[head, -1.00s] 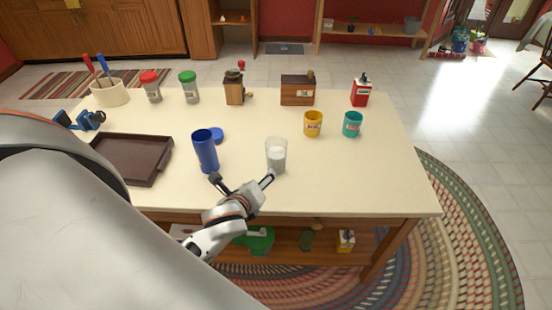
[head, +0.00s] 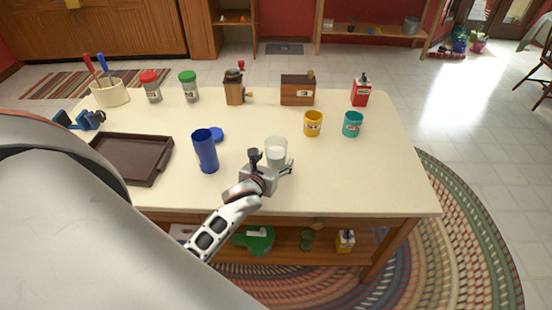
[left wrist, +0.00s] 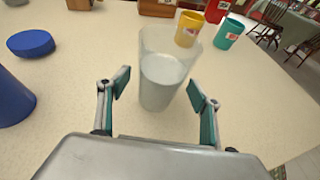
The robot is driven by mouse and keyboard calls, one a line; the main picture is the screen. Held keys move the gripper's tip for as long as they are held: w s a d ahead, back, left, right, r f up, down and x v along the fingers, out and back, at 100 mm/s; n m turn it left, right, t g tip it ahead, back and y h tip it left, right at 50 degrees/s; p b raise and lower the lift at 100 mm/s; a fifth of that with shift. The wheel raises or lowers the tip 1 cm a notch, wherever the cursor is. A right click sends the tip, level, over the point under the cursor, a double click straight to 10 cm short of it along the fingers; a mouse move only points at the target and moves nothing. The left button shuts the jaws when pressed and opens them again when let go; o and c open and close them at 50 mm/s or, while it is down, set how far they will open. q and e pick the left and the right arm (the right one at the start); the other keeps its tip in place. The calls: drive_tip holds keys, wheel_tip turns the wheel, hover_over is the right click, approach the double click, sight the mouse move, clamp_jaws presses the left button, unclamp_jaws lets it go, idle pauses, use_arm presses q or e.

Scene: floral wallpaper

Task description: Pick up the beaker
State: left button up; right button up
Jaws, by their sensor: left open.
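The beaker (head: 276,150) is a clear glass with whitish contents, upright on the cream tabletop. In the left wrist view the beaker (left wrist: 162,75) stands straight ahead, between and just beyond the fingertips. My left gripper (head: 270,162) is at the near side of the beaker, and its body hides the beaker's lower part in the head view. In the left wrist view the left gripper (left wrist: 160,92) is open, one finger on each side, with gaps to the glass. My right gripper is not in view.
A blue cup (head: 206,150) and blue lid (head: 216,134) stand left of the beaker. A yellow mug (head: 313,124) and teal mug (head: 352,124) stand behind it to the right. A brown tray (head: 167,160) lies at left. The table's right front is clear.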

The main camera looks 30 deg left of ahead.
use_arm(q)
drive_tip(key=shift+x, duration=1.2)
drive_tip(key=c, duration=1.5)
drive_tip(key=shift+o, duration=0.2)
